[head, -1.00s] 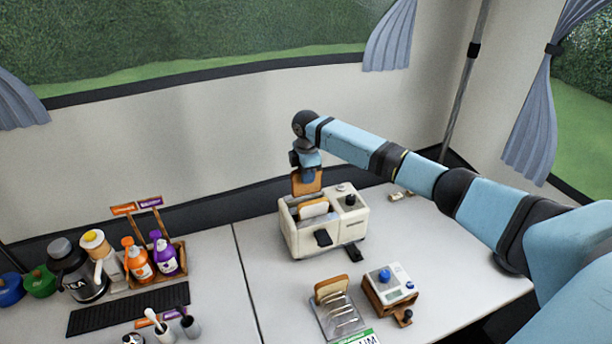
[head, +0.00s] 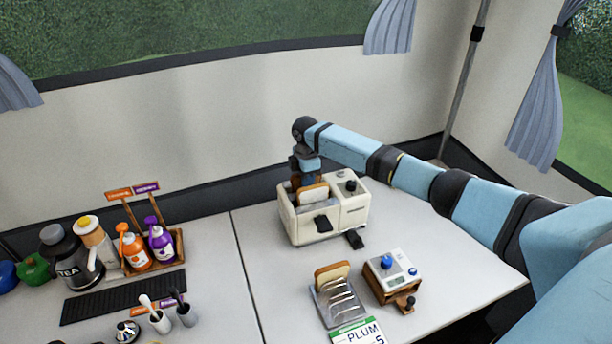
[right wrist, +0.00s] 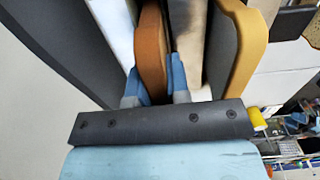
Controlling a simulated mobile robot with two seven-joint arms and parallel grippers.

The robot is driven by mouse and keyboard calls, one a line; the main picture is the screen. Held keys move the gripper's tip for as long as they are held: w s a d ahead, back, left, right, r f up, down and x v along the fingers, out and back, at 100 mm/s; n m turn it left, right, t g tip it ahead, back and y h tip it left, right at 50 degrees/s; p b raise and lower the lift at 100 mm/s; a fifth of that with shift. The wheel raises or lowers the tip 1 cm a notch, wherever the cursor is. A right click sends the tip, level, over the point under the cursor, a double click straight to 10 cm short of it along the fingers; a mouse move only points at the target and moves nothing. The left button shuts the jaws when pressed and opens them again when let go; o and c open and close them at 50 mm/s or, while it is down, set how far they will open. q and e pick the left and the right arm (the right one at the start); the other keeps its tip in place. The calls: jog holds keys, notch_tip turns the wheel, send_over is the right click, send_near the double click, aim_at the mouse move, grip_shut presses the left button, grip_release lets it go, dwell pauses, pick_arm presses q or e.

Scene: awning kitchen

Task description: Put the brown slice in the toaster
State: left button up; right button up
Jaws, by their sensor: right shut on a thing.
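The cream toaster (head: 352,210) stands at the back of the right-hand table. A pale slice with a brown crust (head: 313,193) stands up in its front slot. My right gripper (head: 308,172) is over the rear slot, pointing down, shut on the brown slice. In the right wrist view, the brown slice (right wrist: 151,50) stands between the blue fingertips, beside the pale slice (right wrist: 245,45). In the head view, most of the brown slice is hidden by the toaster, the pale slice and the gripper; its lower part appears inside the rear slot. My left gripper is out of view.
A metal rack (head: 341,303) in front of the toaster holds another slice (head: 332,270). A small box with a white top and blue knob (head: 393,270) is beside it. Bottles (head: 134,250) and a jug (head: 68,262) stand at left.

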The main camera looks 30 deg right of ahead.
jog(key=o, duration=1)
jog(key=shift+o, duration=0.2)
jog(key=shift+r, duration=0.15)
notch_tip(320, 180, up, 7)
jog(key=p, duration=0.7)
dwell(0.4)
